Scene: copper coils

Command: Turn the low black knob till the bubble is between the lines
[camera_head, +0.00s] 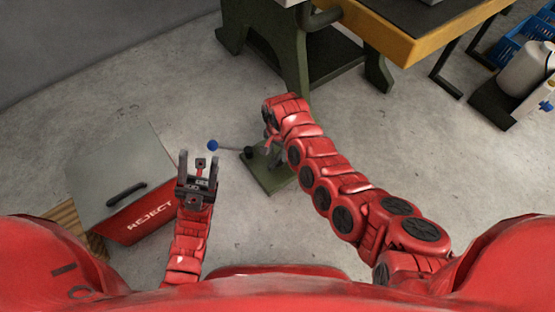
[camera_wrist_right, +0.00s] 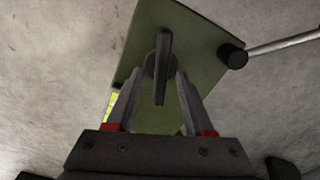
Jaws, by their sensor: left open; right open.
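The low black knob (camera_wrist_right: 161,68), a bar grip on a round base, sits on a green plate (camera_wrist_right: 190,25) in the right wrist view. My right gripper (camera_wrist_right: 159,78) is open, its fingers on either side of the bar's lower part in the picture, with gaps visible. I cannot tell whether the tips reach its depth. A yellow-green strip (camera_wrist_right: 113,98), perhaps the bubble vial, is mostly hidden behind the left-hand finger; no bubble or lines can be made out. In the head view the right gripper (camera_head: 271,143) is over the green plate (camera_head: 270,181). My left gripper (camera_head: 200,161) is open and empty.
A metal lever (camera_wrist_right: 285,43) runs from a black pivot (camera_wrist_right: 232,56) on the plate to a blue ball (camera_head: 213,145), close to my left gripper. A red REJECT box (camera_head: 135,217) stands at left. A green-legged bench (camera_head: 290,62) stands behind the plate.

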